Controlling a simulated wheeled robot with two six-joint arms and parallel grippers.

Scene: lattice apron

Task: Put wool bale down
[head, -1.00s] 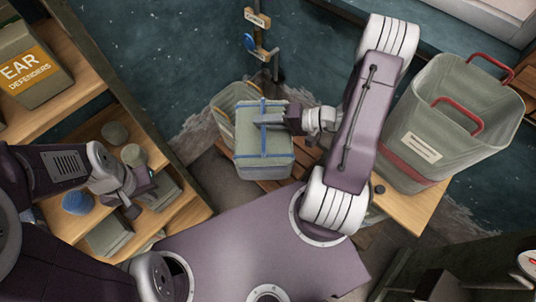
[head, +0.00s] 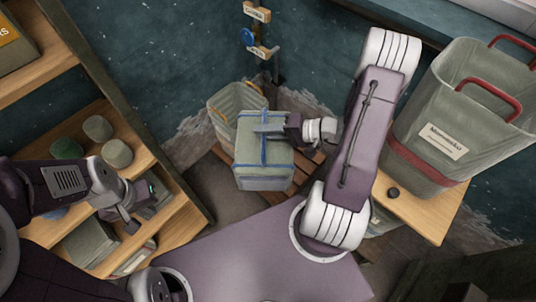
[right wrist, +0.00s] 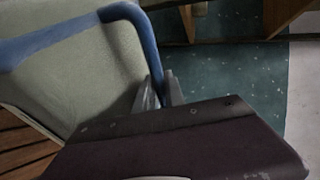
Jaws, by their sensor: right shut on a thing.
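The wool bale (head: 263,172) is a pale green-grey block with blue straps, at the centre of the head view. My right gripper (head: 275,129) is shut on its blue strap at the top. In the right wrist view, the fingers (right wrist: 160,95) close around the blue strap beside the bale (right wrist: 85,75). The bale hangs over or rests by a slatted wooden surface (head: 307,168); I cannot tell whether it touches. My left gripper (head: 130,218) is by the shelves at left, away from the bale; its jaws are unclear.
A pale basket (head: 222,108) stands right behind the bale. A large grey bin with red handles (head: 440,105) stands on a wooden top (head: 425,215) at right. Shelves (head: 180,220) with rounded pots and boxes are at left. A post with labels (head: 257,12) is behind.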

